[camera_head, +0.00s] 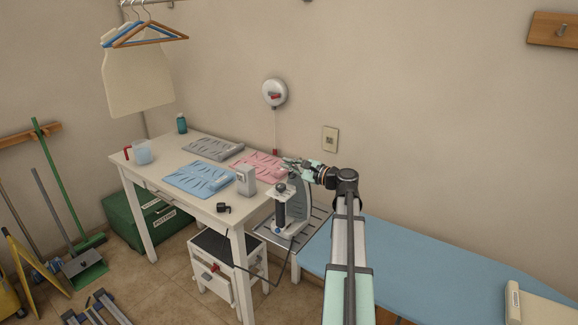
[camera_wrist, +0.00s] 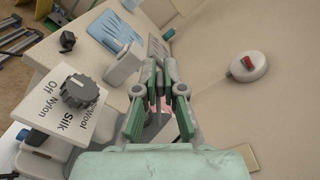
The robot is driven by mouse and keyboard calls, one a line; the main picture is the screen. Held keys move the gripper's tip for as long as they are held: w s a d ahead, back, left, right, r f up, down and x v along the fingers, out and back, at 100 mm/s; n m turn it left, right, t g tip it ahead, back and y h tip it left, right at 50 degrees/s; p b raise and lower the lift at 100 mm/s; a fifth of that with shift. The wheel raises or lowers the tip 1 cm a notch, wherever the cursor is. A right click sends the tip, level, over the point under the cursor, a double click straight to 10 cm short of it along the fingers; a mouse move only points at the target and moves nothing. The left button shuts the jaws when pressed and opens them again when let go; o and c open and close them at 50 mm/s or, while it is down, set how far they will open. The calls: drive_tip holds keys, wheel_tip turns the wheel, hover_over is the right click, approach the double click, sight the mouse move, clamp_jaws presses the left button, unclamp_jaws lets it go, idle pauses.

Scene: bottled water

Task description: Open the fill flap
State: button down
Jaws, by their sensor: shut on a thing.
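The iron (camera_head: 300,204) stands on its heel on a slatted rest beside the white table, its dark handle to the left. Its white dial plate with the dark dial (camera_wrist: 76,91) and fabric names fills the left of the wrist view. My gripper (camera_head: 288,162) is just above the iron's upper end. In the wrist view the fingertips (camera_wrist: 160,64) are close together, to the right of the dial plate. My gripper is shut on a small part, taken to be the fill flap. The flap itself is hidden by the fingers, and its angle cannot be told.
A blue ironing board (camera_head: 420,265) lies to the right. The wall with a round white device (camera_head: 274,92) is behind.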

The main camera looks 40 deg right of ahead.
drive_tip(key=shift+a+f+n+b, duration=0.15)
drive_tip(key=shift+f+n+b, duration=0.3)
drive_tip(key=shift+b, duration=0.35)
drive_tip(key=shift+r+n, duration=0.2)
drive_tip(key=shift+n, duration=0.05)
drive_tip(key=c, duration=1.3)
unclamp_jaws()
drive_tip(key=shift+s, duration=0.15)
drive_tip(key=v, duration=1.2)
